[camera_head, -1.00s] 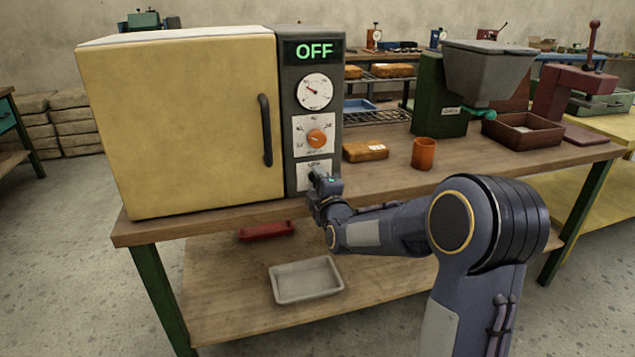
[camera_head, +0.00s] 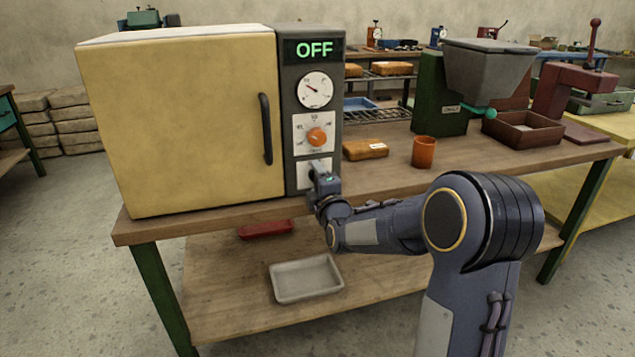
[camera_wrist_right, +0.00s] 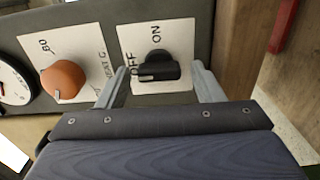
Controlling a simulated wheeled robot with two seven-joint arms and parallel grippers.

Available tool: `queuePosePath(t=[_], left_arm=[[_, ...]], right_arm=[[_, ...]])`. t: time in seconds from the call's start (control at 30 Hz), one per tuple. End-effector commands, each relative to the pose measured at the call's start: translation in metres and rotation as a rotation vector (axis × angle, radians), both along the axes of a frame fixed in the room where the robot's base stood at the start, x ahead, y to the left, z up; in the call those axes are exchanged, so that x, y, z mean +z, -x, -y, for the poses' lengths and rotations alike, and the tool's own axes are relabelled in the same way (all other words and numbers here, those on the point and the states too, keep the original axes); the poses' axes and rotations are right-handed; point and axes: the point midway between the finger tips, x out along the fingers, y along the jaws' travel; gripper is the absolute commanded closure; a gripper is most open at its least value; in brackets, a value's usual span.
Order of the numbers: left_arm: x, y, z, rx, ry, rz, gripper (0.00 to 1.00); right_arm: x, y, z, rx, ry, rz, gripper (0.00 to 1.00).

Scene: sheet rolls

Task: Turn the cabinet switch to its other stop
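The cabinet (camera_head: 185,120) has a yellow door and a grey control panel whose display (camera_head: 314,49) reads OFF. The black switch (camera_wrist_right: 158,67) shows in the right wrist view on a white plate marked OFF and ON, with its pale pointer mark on the OFF side. My right gripper (camera_wrist_right: 155,80) is open, with one finger on each side of the switch and gaps showing between. In the head view the right gripper (camera_head: 322,170) is in front of the lower panel and hides the switch. My left gripper is not in view.
Above the switch are an orange knob (camera_head: 317,137) and a round gauge (camera_head: 315,90). An orange cup (camera_head: 423,153) and an orange block (camera_head: 365,149) stand on the bench to the right. A grey tray (camera_head: 306,279) is on the lower shelf.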

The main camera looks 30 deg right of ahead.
Motion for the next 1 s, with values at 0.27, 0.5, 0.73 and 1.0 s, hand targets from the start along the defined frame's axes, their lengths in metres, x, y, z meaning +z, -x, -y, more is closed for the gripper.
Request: queuePosePath(t=[0.27, 0.5, 0.73, 1.0], left_arm=[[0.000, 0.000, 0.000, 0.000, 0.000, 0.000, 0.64], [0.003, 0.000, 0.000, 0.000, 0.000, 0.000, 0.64], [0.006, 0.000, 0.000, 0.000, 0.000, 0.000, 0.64], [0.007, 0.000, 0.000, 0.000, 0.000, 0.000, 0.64]], right_arm=[[0.000, 0.001, 0.000, 0.000, -0.001, 0.000, 0.38], [0.002, 0.028, -0.006, 0.000, -0.003, 0.001, 0.38], [0.001, 0.064, -0.015, 0.000, -0.002, 0.000, 0.38], [0.000, 0.076, -0.018, 0.000, -0.001, 0.000, 0.38]])
